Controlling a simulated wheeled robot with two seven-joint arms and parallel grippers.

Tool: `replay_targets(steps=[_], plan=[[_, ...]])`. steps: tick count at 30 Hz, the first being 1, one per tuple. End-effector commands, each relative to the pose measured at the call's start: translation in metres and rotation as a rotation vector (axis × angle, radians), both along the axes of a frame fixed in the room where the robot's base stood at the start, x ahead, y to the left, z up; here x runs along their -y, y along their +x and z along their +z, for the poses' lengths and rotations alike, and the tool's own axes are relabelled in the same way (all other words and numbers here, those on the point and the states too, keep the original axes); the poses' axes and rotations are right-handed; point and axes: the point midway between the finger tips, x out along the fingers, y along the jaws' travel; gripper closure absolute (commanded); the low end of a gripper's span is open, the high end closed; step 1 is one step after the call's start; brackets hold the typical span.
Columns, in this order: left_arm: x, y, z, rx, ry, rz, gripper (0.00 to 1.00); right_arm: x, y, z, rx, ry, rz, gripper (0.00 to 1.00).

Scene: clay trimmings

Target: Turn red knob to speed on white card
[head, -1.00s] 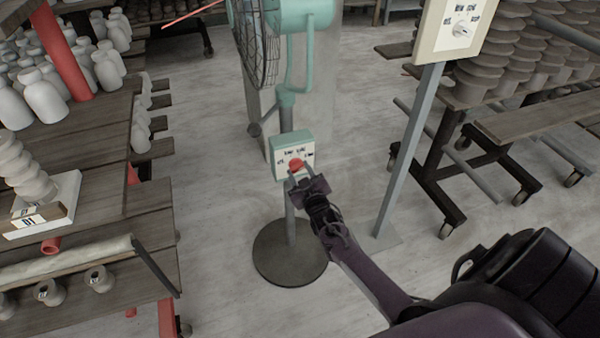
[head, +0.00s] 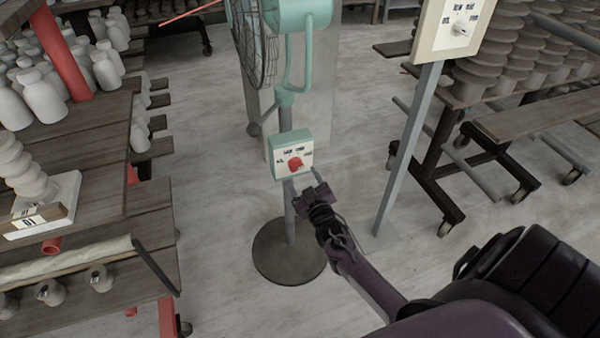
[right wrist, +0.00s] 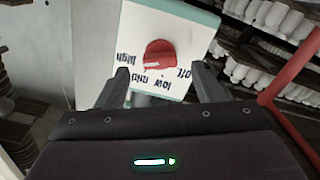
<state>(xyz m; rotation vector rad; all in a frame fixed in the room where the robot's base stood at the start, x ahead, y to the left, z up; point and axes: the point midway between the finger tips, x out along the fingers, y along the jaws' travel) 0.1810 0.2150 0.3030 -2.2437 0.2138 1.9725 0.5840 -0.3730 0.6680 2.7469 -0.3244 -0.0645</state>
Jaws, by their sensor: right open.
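The red knob (head: 295,164) sits on the pale face of a green-edged box (head: 306,137) on the fan's stand. In the right wrist view the knob (right wrist: 160,54) has a white mark toward the lower left, on the side of the "mid" and "high" labels; I cannot tell exactly which it meets. My right gripper (head: 303,179) is open just in front of and below the knob, apart from it. A small white card (head: 28,216) with dark marks stands on the left shelf; its writing is too small to read. My left gripper is out of view.
A cream panel (head: 430,42) with a white knob stands on a grey post at the right. The fan (head: 300,12) rises behind the box. Shelves of pale bottles (head: 42,100) line the left, and a wheeled rack of stacked ware is at the right.

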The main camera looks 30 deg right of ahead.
Motion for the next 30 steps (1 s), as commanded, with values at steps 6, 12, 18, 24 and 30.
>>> replay_targets(steps=[6,12,18,24,30], plan=[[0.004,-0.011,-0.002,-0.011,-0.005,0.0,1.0,-0.008,-0.032,-0.001,-0.002,0.001,-0.001,0.38],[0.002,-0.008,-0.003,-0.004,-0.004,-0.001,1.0,-0.01,-0.04,0.0,0.0,0.001,-0.001,0.38],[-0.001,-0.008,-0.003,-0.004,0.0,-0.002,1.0,-0.01,-0.04,0.0,0.0,0.001,-0.001,0.38],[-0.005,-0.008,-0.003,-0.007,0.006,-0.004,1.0,-0.01,-0.04,0.0,0.0,0.001,-0.001,0.38],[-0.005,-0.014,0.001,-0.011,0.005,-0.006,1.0,-0.016,-0.047,-0.021,-0.062,0.022,0.008,0.38]])
